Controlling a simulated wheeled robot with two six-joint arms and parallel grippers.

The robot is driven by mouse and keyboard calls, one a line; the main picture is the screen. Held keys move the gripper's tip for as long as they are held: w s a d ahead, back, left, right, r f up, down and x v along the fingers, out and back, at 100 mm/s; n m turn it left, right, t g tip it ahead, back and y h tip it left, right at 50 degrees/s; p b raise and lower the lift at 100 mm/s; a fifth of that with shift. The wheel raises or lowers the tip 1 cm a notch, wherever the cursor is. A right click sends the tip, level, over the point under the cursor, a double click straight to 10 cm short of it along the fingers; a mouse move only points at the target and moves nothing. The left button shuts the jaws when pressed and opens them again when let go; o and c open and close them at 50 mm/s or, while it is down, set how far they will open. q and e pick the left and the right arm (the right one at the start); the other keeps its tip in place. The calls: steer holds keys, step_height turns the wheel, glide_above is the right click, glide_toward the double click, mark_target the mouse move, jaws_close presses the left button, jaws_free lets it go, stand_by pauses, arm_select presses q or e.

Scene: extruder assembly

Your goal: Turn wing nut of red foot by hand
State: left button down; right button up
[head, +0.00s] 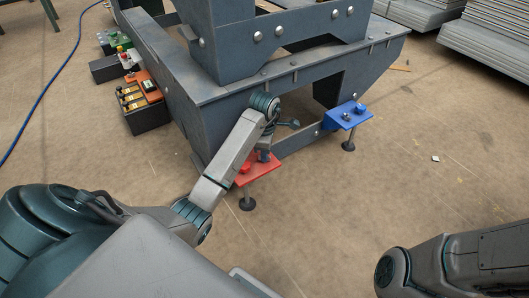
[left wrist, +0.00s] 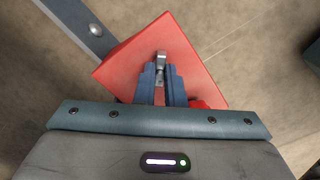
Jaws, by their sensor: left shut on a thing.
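The red foot (head: 262,169) is a red bracket at the near lower corner of the grey machine frame, with a threaded stem and a round dark pad on the floor below. It fills the middle of the left wrist view as a red plate (left wrist: 186,52). A small metal wing nut (left wrist: 161,57) shows above the plate between my left gripper's fingers (left wrist: 161,80), which are shut on it. In the head view my left gripper (head: 264,155) is over the red foot, and the wing nut is hidden there. My right gripper is out of view.
A blue foot (head: 347,117) is on the frame to the right. The grey frame (head: 265,90) rises close behind my left gripper. A control box with yellow parts (head: 142,100) stands left of it. Sheet stacks (head: 490,50) lie at the back right. The floor in front is mostly clear.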

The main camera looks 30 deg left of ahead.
arm_select(q)
steer(key=shift+n, duration=0.7)
steer(key=c, duration=1.5)
jaws_free()
step_height(320, 180, up, 6)
steer(key=p, duration=0.6)
steer(key=shift+r, duration=0.1)
